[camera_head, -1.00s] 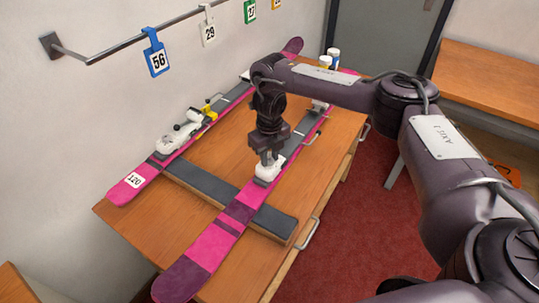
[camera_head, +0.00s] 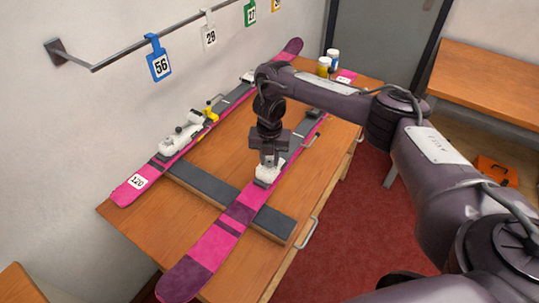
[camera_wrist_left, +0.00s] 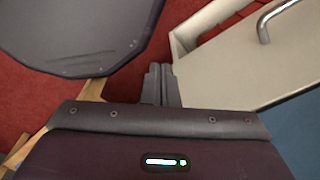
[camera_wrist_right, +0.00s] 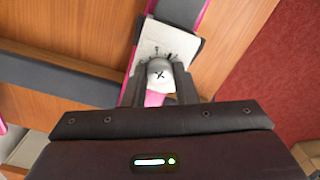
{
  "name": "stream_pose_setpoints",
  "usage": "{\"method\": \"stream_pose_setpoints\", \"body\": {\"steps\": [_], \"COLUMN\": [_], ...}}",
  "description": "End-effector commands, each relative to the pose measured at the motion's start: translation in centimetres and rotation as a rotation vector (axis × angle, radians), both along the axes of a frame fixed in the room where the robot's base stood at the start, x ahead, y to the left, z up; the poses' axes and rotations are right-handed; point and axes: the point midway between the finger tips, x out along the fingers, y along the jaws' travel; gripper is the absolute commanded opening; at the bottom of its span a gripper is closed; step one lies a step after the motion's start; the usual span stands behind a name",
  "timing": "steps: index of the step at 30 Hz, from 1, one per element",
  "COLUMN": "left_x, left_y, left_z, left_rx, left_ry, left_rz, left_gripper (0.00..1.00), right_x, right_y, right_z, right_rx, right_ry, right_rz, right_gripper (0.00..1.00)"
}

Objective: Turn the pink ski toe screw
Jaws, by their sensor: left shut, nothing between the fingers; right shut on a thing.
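The near pink ski (camera_head: 217,245) lies lengthwise on the bench, with a white toe piece (camera_head: 266,174) on it. My right gripper (camera_head: 268,161) points down onto this toe piece. In the right wrist view the white toe piece (camera_wrist_right: 148,48) carries a round grey screw head (camera_wrist_right: 160,73) with a dark cross mark. My right fingers (camera_wrist_right: 168,84) are shut on it, one on each side. My left gripper (camera_wrist_left: 160,72) shows only in the left wrist view, shut and empty, over the floor and away from the skis.
A second pink ski (camera_head: 135,187) with a tag lies along the wall side, with a white binding (camera_head: 183,137) and yellow lever. Dark supports (camera_head: 275,222) cross under the skis. Number tags (camera_head: 159,66) hang from a wall rail.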

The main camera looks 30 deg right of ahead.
Motion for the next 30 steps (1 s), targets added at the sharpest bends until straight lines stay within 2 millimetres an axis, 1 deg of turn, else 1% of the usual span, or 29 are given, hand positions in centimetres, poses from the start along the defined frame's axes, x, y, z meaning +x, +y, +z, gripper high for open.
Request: {"method": "stream_pose_setpoints", "body": {"steps": [1, 14, 30], "left_x": [0.0, 0.1, 0.1], "left_y": [0.0, 0.0, 0.0], "left_z": [0.5, 2.7, 6.2], "left_rx": [0.000, 0.000, 0.000], "left_ry": [0.000, -0.001, -0.002], "left_rz": [0.000, 0.000, 0.000], "left_gripper": [0.00, 0.00, 0.00], "right_x": [0.0, 0.1, 0.1], "right_y": [0.1, 0.1, 0.0], "right_z": [0.3, 0.4, 0.4], "right_rx": [0.001, 0.001, 0.000], "right_ry": [0.000, -0.001, 0.000], "right_rz": [-0.046, -0.455, -0.964], "right_gripper": [0.03, 0.03, 0.03]}}
